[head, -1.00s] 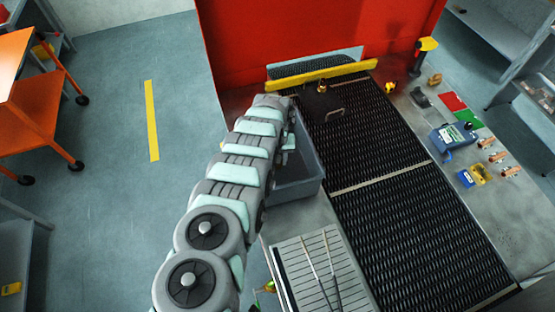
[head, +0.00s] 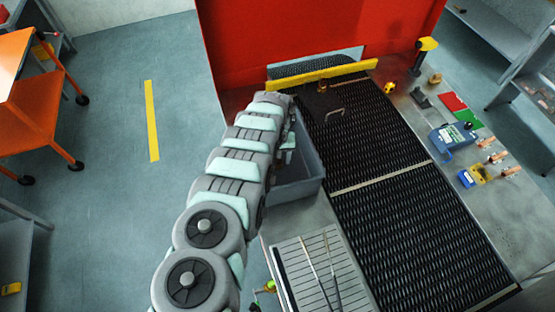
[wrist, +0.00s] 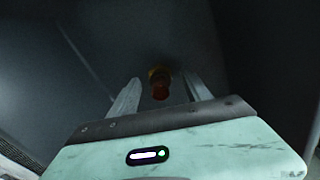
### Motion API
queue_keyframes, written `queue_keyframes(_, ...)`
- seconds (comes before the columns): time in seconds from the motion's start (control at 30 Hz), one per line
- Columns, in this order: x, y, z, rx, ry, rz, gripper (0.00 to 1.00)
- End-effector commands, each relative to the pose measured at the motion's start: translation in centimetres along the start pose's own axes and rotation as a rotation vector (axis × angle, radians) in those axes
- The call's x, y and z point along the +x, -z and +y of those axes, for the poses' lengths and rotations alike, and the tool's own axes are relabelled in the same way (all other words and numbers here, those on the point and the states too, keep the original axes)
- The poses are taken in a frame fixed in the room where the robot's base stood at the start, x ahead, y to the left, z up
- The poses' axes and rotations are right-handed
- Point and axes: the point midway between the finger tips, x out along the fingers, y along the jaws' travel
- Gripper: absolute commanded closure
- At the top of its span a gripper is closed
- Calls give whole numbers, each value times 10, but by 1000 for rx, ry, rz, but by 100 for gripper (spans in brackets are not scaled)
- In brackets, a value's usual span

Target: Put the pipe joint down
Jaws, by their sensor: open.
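My gripper (wrist: 163,79) is open in the wrist view, with a finger on each side of a small brass-yellow and reddish piece, which looks like the pipe joint (wrist: 159,88). Gaps show between the piece and both fingers. Around it are dark, plain grey surfaces, which look like the inside of the grey bin (head: 300,188). In the head view my arm reaches to the bin beside the belt. My fingers and the piece are hidden there behind the arm and the bin wall.
The black mesh belt (head: 385,185) runs right of the bin, with a yellow bar (head: 322,75) across its far end. A slatted tray (head: 312,278) with two thin rods lies in front. Tools and copper fittings (head: 490,150) lie on the right-hand bench.

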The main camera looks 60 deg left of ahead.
Motion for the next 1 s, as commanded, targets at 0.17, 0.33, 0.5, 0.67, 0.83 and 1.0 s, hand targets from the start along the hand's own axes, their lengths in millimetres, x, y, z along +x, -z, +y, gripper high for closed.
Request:
queue_keyframes(0.17, -17, 2, 0, 1, 1, 3, 44)
queue_keyframes(0.33, -34, 1, 0, -2, 0, 3, 44)
queue_keyframes(0.5, -55, 1, 0, 0, -1, 6, 44)
queue_keyframes(0.67, -77, 1, 0, 0, -1, 5, 44)
queue_keyframes(0.83, -97, 0, 0, -2, -1, 3, 44)
queue_keyframes(1.0, -111, 0, 0, -2, -1, 4, 44)
